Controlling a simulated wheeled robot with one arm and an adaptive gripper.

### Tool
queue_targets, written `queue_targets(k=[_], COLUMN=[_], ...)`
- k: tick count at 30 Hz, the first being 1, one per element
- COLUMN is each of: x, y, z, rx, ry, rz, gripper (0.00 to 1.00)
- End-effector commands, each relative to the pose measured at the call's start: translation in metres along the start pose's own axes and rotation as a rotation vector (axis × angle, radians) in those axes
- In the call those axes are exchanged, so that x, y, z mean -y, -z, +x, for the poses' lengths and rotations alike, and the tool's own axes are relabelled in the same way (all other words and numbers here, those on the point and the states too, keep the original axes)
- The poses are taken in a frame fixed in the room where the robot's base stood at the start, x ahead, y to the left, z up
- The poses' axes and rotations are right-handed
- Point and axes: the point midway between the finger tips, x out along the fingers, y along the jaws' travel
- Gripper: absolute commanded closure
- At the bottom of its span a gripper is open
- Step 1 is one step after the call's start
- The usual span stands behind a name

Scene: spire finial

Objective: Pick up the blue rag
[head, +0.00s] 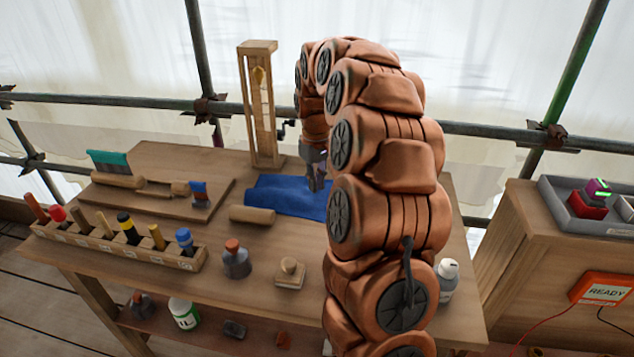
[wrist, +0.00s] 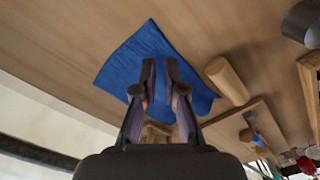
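The blue rag (head: 283,195) lies spread on the wooden workbench, and it also shows in the wrist view (wrist: 125,65). My gripper (head: 317,186) points down at the right part of the rag in the head view. In the wrist view my gripper (wrist: 160,66) has its two fingers over the middle of the rag, with a narrow strip of blue between the tips. The fingers are a little apart, and no raised fold shows between them. Whether the tips touch the cloth is hard to tell. My arm hides the rag's right end in the head view.
A wooden cylinder (head: 252,215) lies just in front of the rag. A tall wooden frame (head: 262,105) stands behind it. A board with tools (head: 150,190) and a rack of several handled items (head: 120,245) fill the left. A grey-bodied bottle (head: 236,261) stands in front.

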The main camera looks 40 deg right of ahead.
Motion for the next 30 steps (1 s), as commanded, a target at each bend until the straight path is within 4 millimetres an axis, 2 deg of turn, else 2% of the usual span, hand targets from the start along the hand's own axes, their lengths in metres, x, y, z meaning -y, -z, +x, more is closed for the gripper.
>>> queue_targets(k=[2,20,30], x=[0.0000,0.0000,0.0022], y=[0.0000,-0.0001,-0.0008], z=[0.0000,0.0000,-0.0007], rx=[0.000,0.000,0.000], ry=[0.000,0.000,0.001], rz=[0.000,0.000,-0.002], gripper=[0.79,0.17,0.17])
